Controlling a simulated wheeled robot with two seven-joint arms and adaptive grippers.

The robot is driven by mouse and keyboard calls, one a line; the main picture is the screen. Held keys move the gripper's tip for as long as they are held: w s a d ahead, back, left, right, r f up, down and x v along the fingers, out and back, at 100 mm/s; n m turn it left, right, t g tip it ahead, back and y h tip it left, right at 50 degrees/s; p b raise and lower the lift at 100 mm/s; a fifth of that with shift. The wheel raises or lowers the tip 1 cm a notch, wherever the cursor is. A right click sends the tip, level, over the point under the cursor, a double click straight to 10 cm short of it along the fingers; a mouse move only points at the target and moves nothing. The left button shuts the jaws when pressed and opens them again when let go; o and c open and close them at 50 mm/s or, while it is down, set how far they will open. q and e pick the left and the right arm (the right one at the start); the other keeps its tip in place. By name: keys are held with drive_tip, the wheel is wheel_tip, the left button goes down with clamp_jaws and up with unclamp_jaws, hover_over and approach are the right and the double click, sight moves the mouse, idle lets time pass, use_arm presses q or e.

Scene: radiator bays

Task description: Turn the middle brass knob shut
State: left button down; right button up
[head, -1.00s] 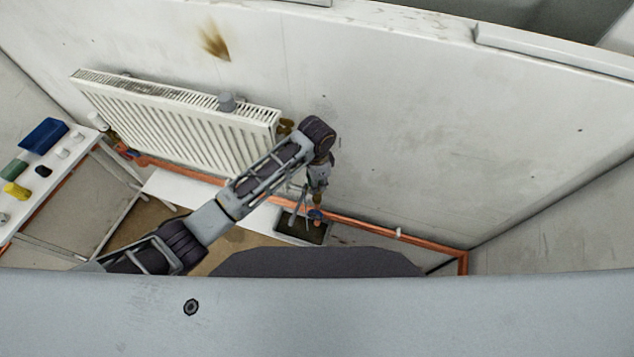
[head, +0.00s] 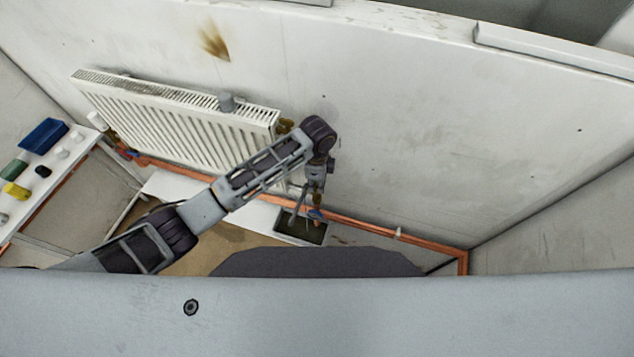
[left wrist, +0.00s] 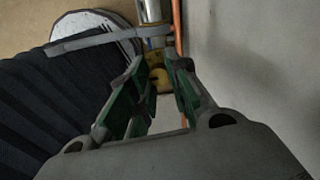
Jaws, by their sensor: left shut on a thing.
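My left gripper (head: 313,203) reaches down beside the wall, low and to the right of the radiator (head: 175,120). Small brass and blue parts (head: 316,214) show at its tips, by the copper pipe (head: 350,221). In the left wrist view, the green-padded fingers (left wrist: 158,92) are on either side of a brass knob (left wrist: 158,74) and shut on it. The fingers hide part of the knob, and I cannot tell how far it is turned. Another brass fitting (head: 286,126) is at the radiator's right end. My right gripper is not in view.
A bench (head: 20,215) at the left holds a blue bin (head: 43,136) and several small items. The wall (head: 430,150) to the right is bare.

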use_arm(q)
drive_tip(key=shift+w+r, duration=0.1)
drive_tip(key=c, duration=1.3)
unclamp_jaws()
drive_tip(key=shift+n, duration=0.4)
